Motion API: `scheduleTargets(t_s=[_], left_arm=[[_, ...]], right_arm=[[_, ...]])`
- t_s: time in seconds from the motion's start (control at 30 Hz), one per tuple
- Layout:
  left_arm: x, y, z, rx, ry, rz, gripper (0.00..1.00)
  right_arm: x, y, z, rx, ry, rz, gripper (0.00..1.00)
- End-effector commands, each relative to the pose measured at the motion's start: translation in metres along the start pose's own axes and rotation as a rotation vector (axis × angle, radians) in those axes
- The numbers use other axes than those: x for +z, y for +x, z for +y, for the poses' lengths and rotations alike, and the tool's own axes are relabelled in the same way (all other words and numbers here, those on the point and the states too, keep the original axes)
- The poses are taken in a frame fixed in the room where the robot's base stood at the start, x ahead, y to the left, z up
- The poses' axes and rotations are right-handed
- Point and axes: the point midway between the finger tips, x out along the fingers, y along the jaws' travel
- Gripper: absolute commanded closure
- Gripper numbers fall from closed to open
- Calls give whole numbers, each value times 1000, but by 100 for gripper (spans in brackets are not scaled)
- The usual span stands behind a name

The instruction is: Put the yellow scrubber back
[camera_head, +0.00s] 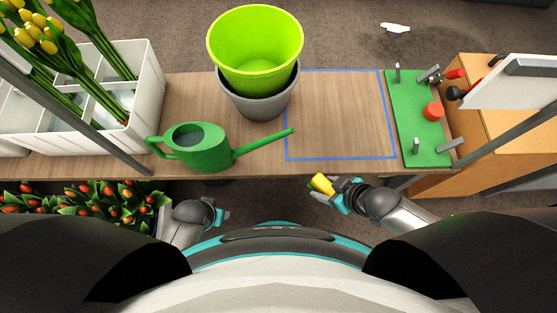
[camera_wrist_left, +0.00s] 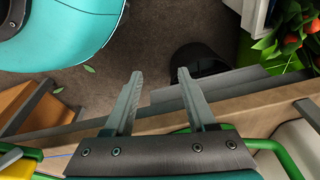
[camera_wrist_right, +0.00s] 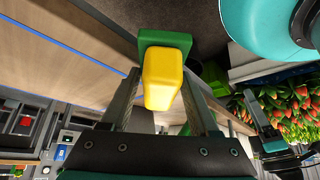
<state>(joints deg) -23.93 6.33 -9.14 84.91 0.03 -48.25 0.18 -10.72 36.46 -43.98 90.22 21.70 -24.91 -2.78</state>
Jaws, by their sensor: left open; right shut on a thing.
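The yellow scrubber (camera_head: 322,184) is held in my right gripper (camera_head: 330,189), just off the table's front edge. In the right wrist view the scrubber (camera_wrist_right: 163,78) shows a yellow block with a green pad (camera_wrist_right: 166,40) at its far end, between the fingers of my right gripper (camera_wrist_right: 165,100). My left gripper (camera_head: 218,216) is low in front of the table at the left. In the left wrist view my left gripper (camera_wrist_left: 158,90) has its fingers apart with nothing between them. A blue outlined square (camera_head: 340,115) on the table is empty.
A green watering can (camera_head: 200,148) stands near the table's front edge, its spout reaching the blue outline. A lime pot (camera_head: 255,50) sits in a grey pot (camera_head: 258,105) behind it. A green board (camera_head: 418,120) with pegs and a red knob (camera_head: 433,111) lies at right. White crates (camera_head: 150,85) hold tulips.

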Motion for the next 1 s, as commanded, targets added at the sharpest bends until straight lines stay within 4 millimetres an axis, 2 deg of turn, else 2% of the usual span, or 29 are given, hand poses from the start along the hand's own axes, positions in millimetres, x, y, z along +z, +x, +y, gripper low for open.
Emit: scheduleTargets(t_s=[0.03, 0.1, 0.2, 0.33, 0.7, 0.83, 1.0], left_arm=[[-1, -1, 0, 1, -1, 1, 44], [-3, -3, 1, 2, -1, 2, 44], [-7, -7, 2, 4, -2, 3, 44], [-14, -16, 6, 8, -4, 7, 44], [-50, -55, 5, 7, -9, 75, 44], [-58, -69, 4, 6, -11, 96, 44], [-63, -80, 4, 5, -11, 109, 44]], right_arm=[[10, 2, -5, -9, -10, -1, 100], [16, 3, -10, -15, -22, 2, 100], [13, 8, -12, -19, -28, 6, 100], [-8, 22, -13, -19, -29, 11, 100], [-73, 64, -15, -19, -28, 9, 100], [-89, 74, -16, -19, -29, 8, 100], [-99, 79, -16, -19, -28, 5, 100]])
